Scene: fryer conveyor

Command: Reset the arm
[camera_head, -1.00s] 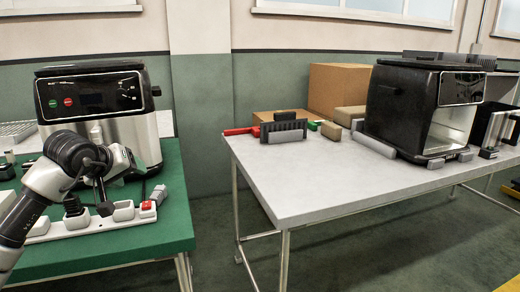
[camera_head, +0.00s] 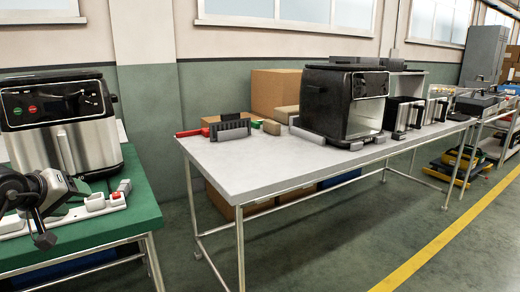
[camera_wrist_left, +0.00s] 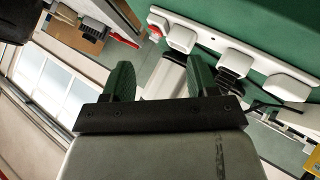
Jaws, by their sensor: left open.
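My left gripper shows at the left edge of the head view (camera_head: 38,228), beside the power strip (camera_head: 70,217) on the green table (camera_head: 140,215). The white power strip, with several sockets and a red switch, also shows in the wrist view (camera_wrist_left: 215,38). A black and silver fryer (camera_head: 65,150) stands behind my left gripper on the green table. My right gripper is not in view.
A white table (camera_head: 240,175) stands to the right, with an open-fronted fryer housing (camera_head: 340,105), a dark finned block (camera_head: 230,130) and cardboard boxes (camera_head: 275,92). Metal baskets (camera_head: 403,115) stand at its right end. Floor with a yellow line (camera_head: 430,250) is clear at the lower right.

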